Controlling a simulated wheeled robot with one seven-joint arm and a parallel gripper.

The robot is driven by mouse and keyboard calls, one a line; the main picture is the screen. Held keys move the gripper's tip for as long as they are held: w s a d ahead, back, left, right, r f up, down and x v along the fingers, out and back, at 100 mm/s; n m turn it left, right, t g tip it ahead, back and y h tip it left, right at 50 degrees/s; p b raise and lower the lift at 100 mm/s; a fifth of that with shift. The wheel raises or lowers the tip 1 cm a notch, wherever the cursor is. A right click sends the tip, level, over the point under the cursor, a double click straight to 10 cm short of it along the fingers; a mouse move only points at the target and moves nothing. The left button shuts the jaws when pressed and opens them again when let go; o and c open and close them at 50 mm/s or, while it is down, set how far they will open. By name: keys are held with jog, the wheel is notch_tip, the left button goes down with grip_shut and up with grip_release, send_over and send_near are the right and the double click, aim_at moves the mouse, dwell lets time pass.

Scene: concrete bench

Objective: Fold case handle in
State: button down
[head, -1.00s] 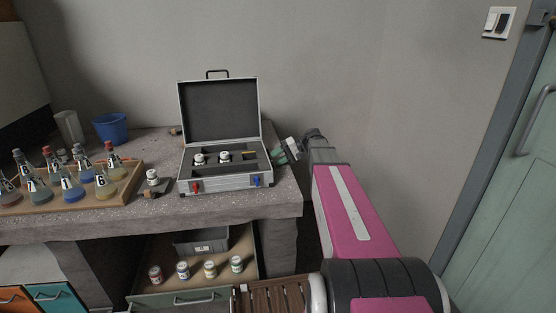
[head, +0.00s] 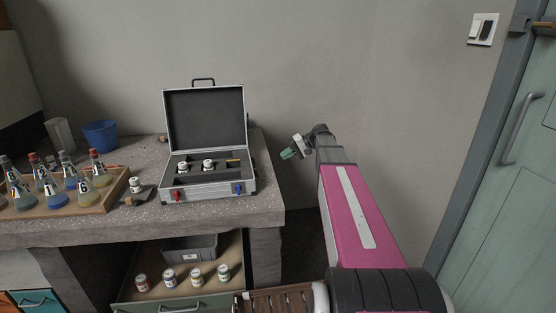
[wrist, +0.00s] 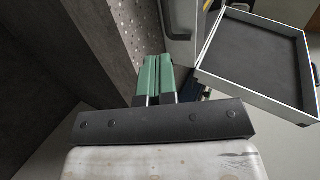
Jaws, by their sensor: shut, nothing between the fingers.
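The silver case (head: 208,186) stands on the concrete bench with its lid (head: 204,118) open and upright. The dark handle (head: 203,80) stands up from the lid's top edge. In the wrist view the lid (wrist: 255,50) is at the upper right, and the handle (wrist: 315,74) shows at the right picture edge. My gripper (head: 287,154) is to the right of the case, apart from it, beyond the bench's right end. Its green fingers (wrist: 157,74) are together and empty in the wrist view.
Two white-capped jars (head: 208,165) sit in the case. A wooden tray (head: 113,195) of flasks and a blue cup (head: 100,135) are to the left. Below, an open drawer (head: 238,262) holds several jars and a grey bin (head: 190,249). Right of the bench is free space before the wall.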

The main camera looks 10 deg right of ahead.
jog(key=d, duration=0.2)
send_near(260, 175)
jog(key=shift+h, duration=0.4)
jog(key=a, duration=0.4)
jog(key=a+f, duration=0.1)
jog(key=a, duration=0.1)
jog(key=shift+s, duration=0.2)
jog(key=shift+a, duration=0.65)
jog(key=shift+x, duration=0.95)
jog(key=shift+r, duration=0.1)
